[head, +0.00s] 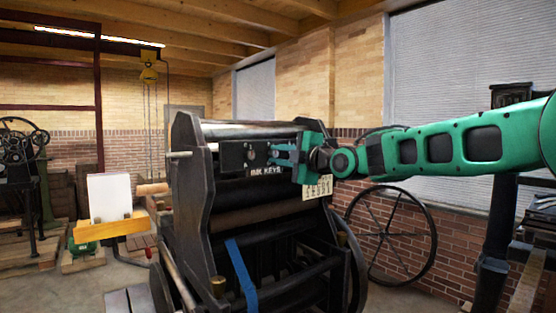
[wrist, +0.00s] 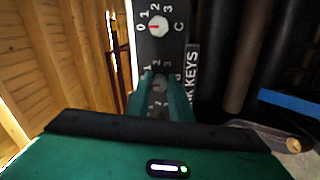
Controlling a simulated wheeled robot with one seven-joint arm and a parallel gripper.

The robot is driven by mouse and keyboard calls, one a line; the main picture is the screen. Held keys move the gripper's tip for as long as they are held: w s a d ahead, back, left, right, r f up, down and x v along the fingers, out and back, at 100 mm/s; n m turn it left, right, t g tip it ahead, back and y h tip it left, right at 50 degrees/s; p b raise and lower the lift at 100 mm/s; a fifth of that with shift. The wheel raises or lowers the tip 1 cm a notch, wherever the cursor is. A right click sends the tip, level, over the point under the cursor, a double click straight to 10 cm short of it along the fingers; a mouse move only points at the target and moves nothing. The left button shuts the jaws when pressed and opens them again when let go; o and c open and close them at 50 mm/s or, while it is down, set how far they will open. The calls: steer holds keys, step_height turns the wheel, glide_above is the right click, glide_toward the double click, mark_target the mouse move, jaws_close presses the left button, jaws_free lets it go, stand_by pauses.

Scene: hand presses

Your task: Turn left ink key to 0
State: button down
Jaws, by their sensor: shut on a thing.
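The black ink key panel (head: 232,157) is at the top front of the press in the head view, above a plate reading INK KEYS (head: 266,171). My gripper (head: 271,154) reaches it from the right, with its green fingers covering the panel's right part. One small pale key (head: 250,155) shows left of the fingers. In the wrist view, the key marked C (wrist: 158,27) is clear, with its red mark toward 0. My fingers (wrist: 160,84) are shut on another grey key (wrist: 160,77). Its letter and pointer are too small or hidden to read.
The dark press (head: 195,200) has side plates and rollers below the panel. A blue strap (head: 241,272) hangs at its front. A spoked wheel (head: 391,235) stands right, by the brick wall. A paper stack (head: 109,196) is at the left.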

steer(key=shift+f, duration=0.25)
steer(key=c, duration=1.6)
jaws_free()
steer(key=shift+r, duration=0.1)
steer(key=v, duration=1)
steer(key=shift+s+d, duration=0.25)
steer(key=s+d+f+m+g+h, duration=0.3)
steer(key=s+d+f+m+h, duration=0.3)
steer(key=d+f, duration=0.55)
steer(key=s+d+f+m+g+h, duration=0.3)
steer(key=s+d+f+m, duration=0.4)
steer(key=d+f+m, duration=0.35)
steer(key=s+d+f+m+g, duration=0.2)
steer(key=s+f+m+g, duration=0.1)
steer(key=s, duration=0.6)
steer(key=s+d+f+m+g, duration=0.3)
steer(key=s+f+m, duration=0.2)
steer(key=s, duration=0.5)
steer(key=s+d+f+m+g, duration=0.3)
steer(key=s+f+m, duration=0.2)
steer(key=s, duration=0.5)
steer(key=shift+f+h, duration=0.4)
steer(key=shift+f, duration=0.5)
